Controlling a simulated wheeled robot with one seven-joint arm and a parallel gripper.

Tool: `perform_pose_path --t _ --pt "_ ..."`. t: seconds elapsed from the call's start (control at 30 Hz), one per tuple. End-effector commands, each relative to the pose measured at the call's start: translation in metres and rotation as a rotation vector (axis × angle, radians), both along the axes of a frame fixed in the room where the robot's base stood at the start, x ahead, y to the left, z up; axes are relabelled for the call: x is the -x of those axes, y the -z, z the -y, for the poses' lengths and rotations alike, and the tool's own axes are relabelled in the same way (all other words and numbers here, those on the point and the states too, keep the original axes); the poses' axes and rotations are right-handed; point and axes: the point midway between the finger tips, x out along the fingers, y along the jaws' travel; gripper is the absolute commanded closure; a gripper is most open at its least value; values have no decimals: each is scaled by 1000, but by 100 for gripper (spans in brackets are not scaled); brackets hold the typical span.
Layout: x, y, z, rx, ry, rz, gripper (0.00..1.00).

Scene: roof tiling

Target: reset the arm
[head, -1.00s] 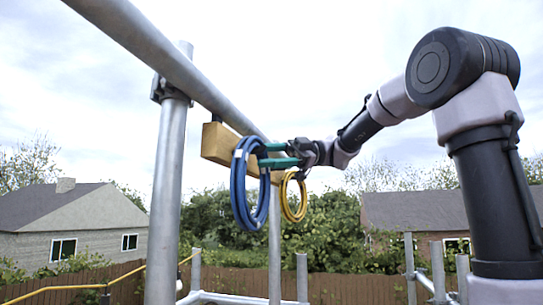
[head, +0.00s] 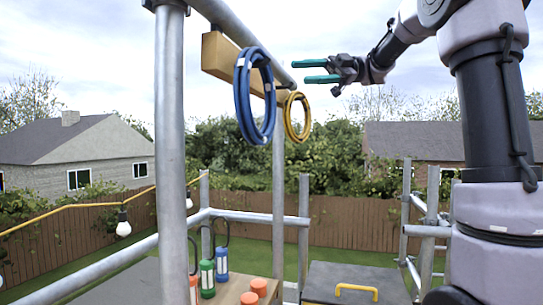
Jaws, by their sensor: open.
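My gripper (head: 318,71) is at the upper middle of the head view, with its two teal fingers apart and nothing between them. It points left, in clear air to the right of the wooden block (head: 216,55) under the scaffold tube. A blue cable coil (head: 243,100) hangs at the block, left of my fingers. A yellow coil (head: 306,120) hangs farther right, below my fingers. My fingers appear apart from both coils.
A steel upright (head: 171,150) stands at left, and a sloping tube (head: 230,22) runs overhead. Below are a wooden surface (head: 232,290) with green, blue and orange items, a dark box with a yellow handle (head: 356,289), and a lamp (head: 124,228).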

Motion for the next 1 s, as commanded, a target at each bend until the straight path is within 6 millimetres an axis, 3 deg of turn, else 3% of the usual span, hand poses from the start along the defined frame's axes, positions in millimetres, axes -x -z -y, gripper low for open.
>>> perform_pose_path --t 0.17,0.37,0.47,0.6,0.7,0.8,0.83,1.0 --pt "42 42 7 23 -101 479 35" --pt "89 124 29 70 -455 1287 35" --pt "103 161 44 91 -726 1651 35" --pt "113 205 69 105 -1220 2076 35" --pt "115 229 87 99 -1642 2275 35" --pt "115 244 102 75 -2054 2357 35" --pt "115 247 105 -63 2080 -2270 35" --pt "113 255 117 -13 2093 -1868 35"
